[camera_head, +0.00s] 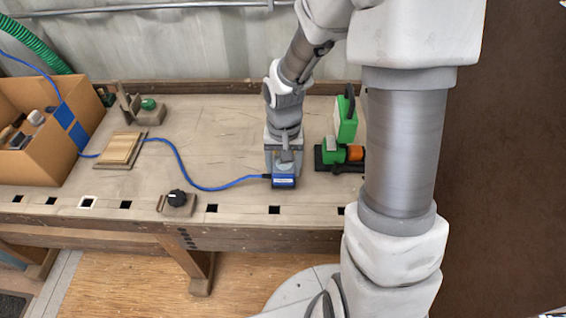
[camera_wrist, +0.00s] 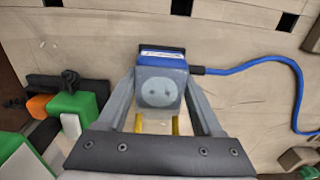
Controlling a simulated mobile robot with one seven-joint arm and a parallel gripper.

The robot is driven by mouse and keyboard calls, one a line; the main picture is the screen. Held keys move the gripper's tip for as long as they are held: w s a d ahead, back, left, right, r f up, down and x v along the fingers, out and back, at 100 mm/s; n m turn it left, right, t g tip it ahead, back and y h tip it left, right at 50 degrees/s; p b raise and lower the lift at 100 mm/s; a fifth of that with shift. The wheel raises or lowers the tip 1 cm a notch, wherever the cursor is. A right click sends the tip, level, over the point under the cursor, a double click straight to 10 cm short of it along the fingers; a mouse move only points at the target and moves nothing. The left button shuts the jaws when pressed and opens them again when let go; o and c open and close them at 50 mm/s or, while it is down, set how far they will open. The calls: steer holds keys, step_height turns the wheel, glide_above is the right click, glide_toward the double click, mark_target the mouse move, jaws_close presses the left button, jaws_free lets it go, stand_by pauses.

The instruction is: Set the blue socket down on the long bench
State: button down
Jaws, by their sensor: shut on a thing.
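The blue socket (camera_head: 284,181) is a small blue block with a grey two-hole face and a blue cable. It is at the front middle of the long bench (camera_head: 230,130), close to the bench surface; I cannot tell whether it touches. My gripper (camera_head: 283,165) points down over it. In the wrist view my gripper (camera_wrist: 165,105) has one finger on each side of the socket (camera_wrist: 161,85), shut on it. The cable (camera_head: 185,170) runs left across the bench toward a cardboard box.
The cardboard box (camera_head: 50,150) stands at the left end, with a wooden block (camera_head: 121,150) beside it. A green and orange tool (camera_head: 343,152) and a green case (camera_head: 346,118) stand just right of my gripper. The bench middle is clear.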

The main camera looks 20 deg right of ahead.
steer(key=shift+f, duration=0.9)
steer(key=shift+f, duration=0.15)
steer(key=shift+c, duration=0.2)
jaws_free()
steer(key=shift+f, duration=0.1)
